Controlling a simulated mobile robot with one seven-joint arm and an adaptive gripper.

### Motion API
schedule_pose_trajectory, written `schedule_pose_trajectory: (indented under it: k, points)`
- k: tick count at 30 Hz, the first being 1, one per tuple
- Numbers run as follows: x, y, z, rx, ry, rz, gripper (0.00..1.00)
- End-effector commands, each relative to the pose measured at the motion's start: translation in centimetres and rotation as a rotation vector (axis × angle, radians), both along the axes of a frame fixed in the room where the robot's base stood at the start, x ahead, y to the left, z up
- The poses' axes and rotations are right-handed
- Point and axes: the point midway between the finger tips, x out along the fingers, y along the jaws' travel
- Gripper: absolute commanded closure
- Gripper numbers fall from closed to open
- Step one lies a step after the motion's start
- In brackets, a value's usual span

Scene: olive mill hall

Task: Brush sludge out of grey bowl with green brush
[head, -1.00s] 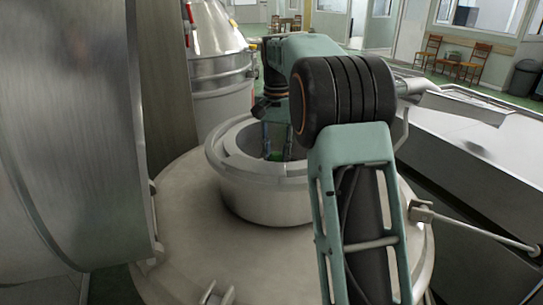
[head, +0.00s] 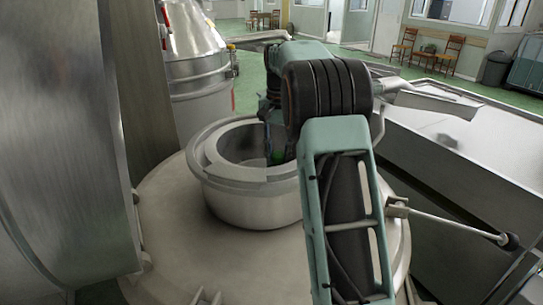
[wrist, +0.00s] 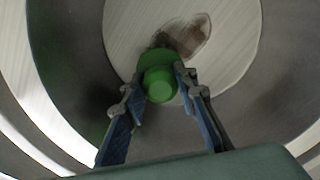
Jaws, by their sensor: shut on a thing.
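The grey bowl (head: 250,207) stands upright on a round pale lid in the head view. The wrist view looks down into it, with its dark inner wall (wrist: 75,60) around a lighter round floor. A brown sludge patch (wrist: 187,38) lies on that floor, just beyond the brush. My gripper (wrist: 158,84) is shut on the green brush (wrist: 160,86), its fingers on both sides. In the head view my gripper (head: 270,140) reaches down inside the bowl near its right side, and only a bit of green shows. Whether the bristles touch the floor is hidden.
A large metal drum wall (head: 60,130) rises close on the left. A steel vessel (head: 197,75) stands behind the bowl. A long metal trough (head: 470,150) runs along the right. A rod with a dark knob (head: 508,241) sticks out at the lid's right.

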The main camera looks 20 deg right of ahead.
Motion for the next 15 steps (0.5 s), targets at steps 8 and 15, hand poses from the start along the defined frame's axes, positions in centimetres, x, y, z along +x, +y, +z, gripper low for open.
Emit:
schedule_pose_trajectory:
  k: [8,15]
  points:
    - [-0.1,0.4,0.0,0.0,0.004,0.001,0.93]
    - [-0.5,2.4,0.1,0.0,0.002,0.002,0.93]
